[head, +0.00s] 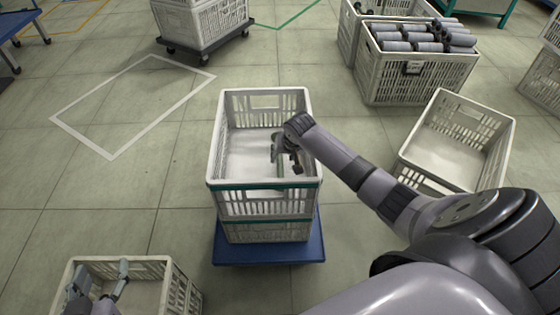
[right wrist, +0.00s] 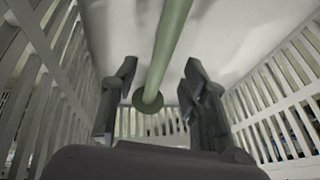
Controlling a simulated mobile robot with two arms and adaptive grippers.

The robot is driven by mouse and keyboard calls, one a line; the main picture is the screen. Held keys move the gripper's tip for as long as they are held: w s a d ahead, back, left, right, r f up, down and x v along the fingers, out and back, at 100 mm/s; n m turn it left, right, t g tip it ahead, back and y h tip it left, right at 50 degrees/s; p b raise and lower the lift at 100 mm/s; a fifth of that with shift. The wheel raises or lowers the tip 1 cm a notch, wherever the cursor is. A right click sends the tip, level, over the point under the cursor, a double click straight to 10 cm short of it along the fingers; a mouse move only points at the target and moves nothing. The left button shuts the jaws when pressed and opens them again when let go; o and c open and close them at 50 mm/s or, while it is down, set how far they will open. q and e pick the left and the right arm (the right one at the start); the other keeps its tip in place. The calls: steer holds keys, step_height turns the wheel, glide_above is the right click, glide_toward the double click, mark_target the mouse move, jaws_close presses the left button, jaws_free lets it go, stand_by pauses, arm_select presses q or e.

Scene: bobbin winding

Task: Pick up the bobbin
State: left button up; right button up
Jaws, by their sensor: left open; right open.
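The bobbin is a pale green rod (right wrist: 172,45) with a round flange near its lower end. In the right wrist view it lies inside the stacked white crate, between the two dark fingers of my right gripper (right wrist: 160,75). The fingers stand apart on either side, and I see no clear contact. In the head view my right gripper (head: 287,158) is down inside the white crate (head: 215,150) and hides most of the bobbin. My left gripper (head: 99,281) is open over another white crate (head: 75,263) at the lower left; I see nothing in it.
The crate stack stands on a blue dolly (head: 268,252). An empty crate (head: 480,112) lies to its right. A crate (head: 385,75) full of grey rolls (head: 428,47) stands at the back right. A crate on a dark dolly (head: 205,25) is at the back. Floor left of the stack is clear.

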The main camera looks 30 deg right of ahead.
mark_target(281, 159)
steer(key=b+x, duration=0.2)
steer(key=x, duration=0.2)
steer(key=shift+f, duration=0.1)
arm_select(q)
step_height(281, 159, up, 11)
steer(key=w+d+t+h, duration=0.2)
steer(key=t, duration=0.4)
steer(key=shift+w+d+t, duration=0.15)
steer(key=shift+w+t, duration=0.25)
arm_select(e)
jaws_close()
